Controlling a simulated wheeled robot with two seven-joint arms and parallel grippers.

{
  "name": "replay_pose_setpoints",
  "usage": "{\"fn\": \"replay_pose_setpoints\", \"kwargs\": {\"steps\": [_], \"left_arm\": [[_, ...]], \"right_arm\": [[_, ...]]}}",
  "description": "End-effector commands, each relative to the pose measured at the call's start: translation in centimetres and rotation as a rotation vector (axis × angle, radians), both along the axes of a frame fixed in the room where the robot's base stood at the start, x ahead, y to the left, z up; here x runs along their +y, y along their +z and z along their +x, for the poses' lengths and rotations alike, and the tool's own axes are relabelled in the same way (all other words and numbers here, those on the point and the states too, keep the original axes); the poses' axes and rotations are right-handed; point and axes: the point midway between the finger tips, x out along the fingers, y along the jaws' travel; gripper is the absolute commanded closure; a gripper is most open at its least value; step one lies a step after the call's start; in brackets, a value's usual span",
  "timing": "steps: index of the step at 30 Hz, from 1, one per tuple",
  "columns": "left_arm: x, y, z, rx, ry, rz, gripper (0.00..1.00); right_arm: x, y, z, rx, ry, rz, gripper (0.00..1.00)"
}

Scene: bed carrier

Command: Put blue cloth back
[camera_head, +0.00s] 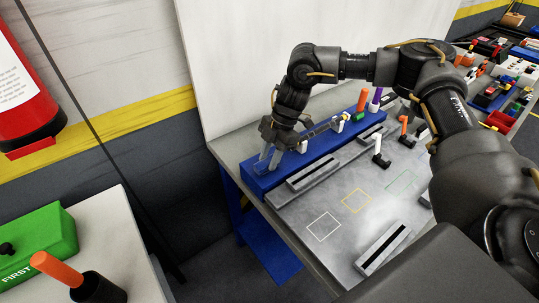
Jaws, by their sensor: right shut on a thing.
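My right arm reaches in from the right, and its gripper (267,160) points down at the left end of a long blue rack (258,184). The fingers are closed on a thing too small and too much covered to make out. No blue cloth can be told apart from the blue rack. Further right along the rack stand an orange-topped piece (362,101), a purple-topped piece (376,97) and small white pieces. My left gripper is not in view.
The grey table has white (323,226), yellow (356,200) and green (401,181) outlined squares, all empty. Slotted grey blocks (314,178) lie near the rack. White and orange pieces stand behind the squares. A white panel is behind; a green first-aid box (35,245) is at lower left.

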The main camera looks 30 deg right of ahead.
Motion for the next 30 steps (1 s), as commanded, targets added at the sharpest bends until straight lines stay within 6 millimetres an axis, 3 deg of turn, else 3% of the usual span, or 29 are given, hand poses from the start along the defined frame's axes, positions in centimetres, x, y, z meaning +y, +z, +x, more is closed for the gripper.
{"fn": "replay_pose_setpoints", "kwargs": {"steps": [13, 14, 18, 30], "left_arm": [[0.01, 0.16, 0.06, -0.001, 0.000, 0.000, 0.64], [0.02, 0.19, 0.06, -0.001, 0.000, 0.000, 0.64], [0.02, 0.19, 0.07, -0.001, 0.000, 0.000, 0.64], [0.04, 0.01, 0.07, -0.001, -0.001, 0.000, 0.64]], "right_arm": [[0.01, -0.92, -0.03, 0.001, -0.001, 0.001, 0.86], [0.00, -0.87, -0.02, 0.001, -0.001, 0.001, 0.66], [0.00, -0.84, -0.01, 0.000, 0.000, 0.001, 0.47], [-0.19, -0.11, 0.12, -0.004, -0.002, 0.002, 0.46]]}}
